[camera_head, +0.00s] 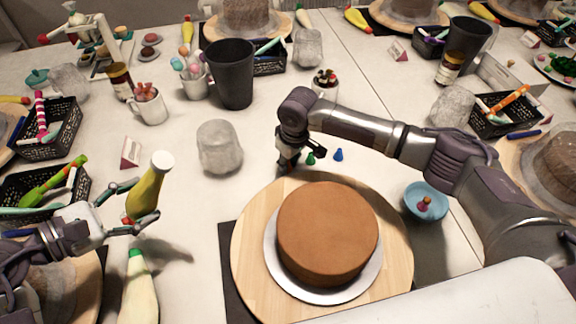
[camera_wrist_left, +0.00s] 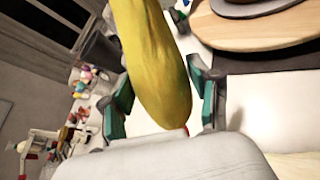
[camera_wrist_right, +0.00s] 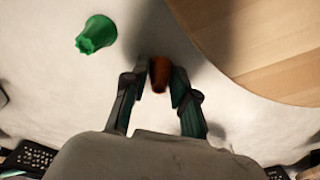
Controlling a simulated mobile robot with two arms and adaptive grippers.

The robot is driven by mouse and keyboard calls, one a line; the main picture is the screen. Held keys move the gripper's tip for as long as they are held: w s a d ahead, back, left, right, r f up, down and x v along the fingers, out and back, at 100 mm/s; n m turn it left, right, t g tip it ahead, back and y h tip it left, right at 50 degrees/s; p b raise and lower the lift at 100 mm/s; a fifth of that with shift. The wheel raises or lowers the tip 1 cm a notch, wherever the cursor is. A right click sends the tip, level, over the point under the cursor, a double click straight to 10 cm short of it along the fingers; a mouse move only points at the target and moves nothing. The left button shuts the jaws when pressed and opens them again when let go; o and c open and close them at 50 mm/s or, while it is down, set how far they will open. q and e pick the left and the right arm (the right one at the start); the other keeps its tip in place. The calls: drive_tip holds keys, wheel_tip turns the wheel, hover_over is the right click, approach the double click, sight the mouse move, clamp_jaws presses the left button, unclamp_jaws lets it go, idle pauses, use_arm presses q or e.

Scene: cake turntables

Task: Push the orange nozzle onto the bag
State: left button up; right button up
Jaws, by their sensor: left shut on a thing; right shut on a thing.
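My left gripper (camera_head: 139,205) is shut on a yellow piping bag (camera_head: 149,188), held above the table at the left, tilted with its pale end up. The bag also fills the middle of the left wrist view (camera_wrist_left: 156,65), between the fingers. My right gripper (camera_head: 288,160) is low over the table behind the cake board. In the right wrist view its fingers are shut on the small orange nozzle (camera_wrist_right: 159,75). I cannot make out this nozzle in the head view. The bag and the nozzle are well apart.
A green nozzle (camera_head: 310,157) and a blue nozzle (camera_head: 339,154) stand beside my right gripper. The brown cake (camera_head: 327,228) sits on a round wooden board (camera_head: 394,275) in front. A grey cup (camera_head: 219,146) stands between the grippers. A pale green-tipped bag (camera_head: 139,290) lies front left.

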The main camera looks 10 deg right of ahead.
sight(289, 162)
wheel_tip(289, 162, up, 15)
drive_tip(key=p, duration=1.7)
use_arm(q)
wheel_tip(289, 162, up, 17)
drive_tip(key=shift+r, duration=0.2)
drive_tip(key=shift+o, duration=0.9)
drive_tip(key=shift+c, duration=1.3)
drive_tip(key=shift+w, duration=0.15)
use_arm(e)
drive_tip(key=shift+d, duration=0.1)
